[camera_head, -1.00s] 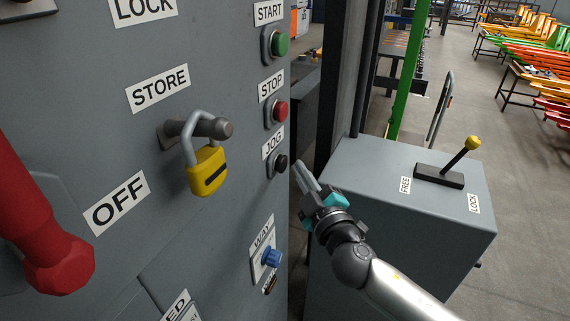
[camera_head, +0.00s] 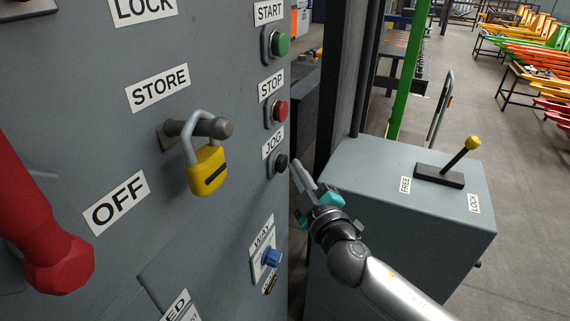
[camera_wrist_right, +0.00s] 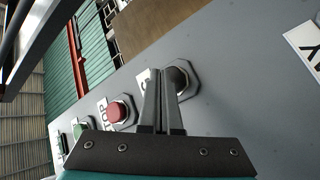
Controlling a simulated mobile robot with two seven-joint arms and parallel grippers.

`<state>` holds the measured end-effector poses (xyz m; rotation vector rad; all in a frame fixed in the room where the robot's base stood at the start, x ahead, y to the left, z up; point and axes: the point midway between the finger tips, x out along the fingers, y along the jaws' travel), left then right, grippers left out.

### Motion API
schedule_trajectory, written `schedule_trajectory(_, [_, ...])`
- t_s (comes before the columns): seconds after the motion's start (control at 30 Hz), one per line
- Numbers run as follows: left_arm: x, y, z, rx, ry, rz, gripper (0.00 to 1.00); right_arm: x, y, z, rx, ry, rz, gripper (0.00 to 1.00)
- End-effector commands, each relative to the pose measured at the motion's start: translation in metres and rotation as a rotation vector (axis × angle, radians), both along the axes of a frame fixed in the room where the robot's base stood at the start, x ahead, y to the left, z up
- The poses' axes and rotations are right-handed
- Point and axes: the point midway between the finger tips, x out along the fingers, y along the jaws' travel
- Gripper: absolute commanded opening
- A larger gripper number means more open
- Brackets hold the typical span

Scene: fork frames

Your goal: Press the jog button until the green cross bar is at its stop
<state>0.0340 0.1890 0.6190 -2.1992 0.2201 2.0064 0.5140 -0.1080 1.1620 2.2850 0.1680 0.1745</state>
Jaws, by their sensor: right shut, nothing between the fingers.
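The black jog button (camera_head: 281,163) sits on the grey panel under its JOG label, below the red stop button. It also shows in the right wrist view (camera_wrist_right: 179,78), partly behind my fingertips. My right gripper (camera_head: 298,171) is shut and empty, its fingertips just right of the jog button in the head view. In the right wrist view the shut fingers (camera_wrist_right: 161,78) overlap the button's edge; I cannot tell whether they touch it. A green upright bar (camera_head: 407,75) stands behind the grey box; I cannot tell whether it belongs to the cross bar. My left gripper is out of view.
The red stop button (camera_head: 280,111) and green start button (camera_head: 280,45) are above. A blue knob (camera_head: 271,257) is below. A yellow padlock (camera_head: 207,170) hangs at left. A grey box (camera_head: 375,180) with a yellow-knobbed lever (camera_head: 460,155) stands beyond my right arm.

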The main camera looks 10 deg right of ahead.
Motion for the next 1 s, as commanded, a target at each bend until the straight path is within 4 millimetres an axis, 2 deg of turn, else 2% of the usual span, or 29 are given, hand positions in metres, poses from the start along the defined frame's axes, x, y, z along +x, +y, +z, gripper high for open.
schedule_trajectory(1.0, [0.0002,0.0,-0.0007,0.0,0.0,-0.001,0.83,0.0051,0.0069,0.0001,0.001,0.0,0.0,0.0])
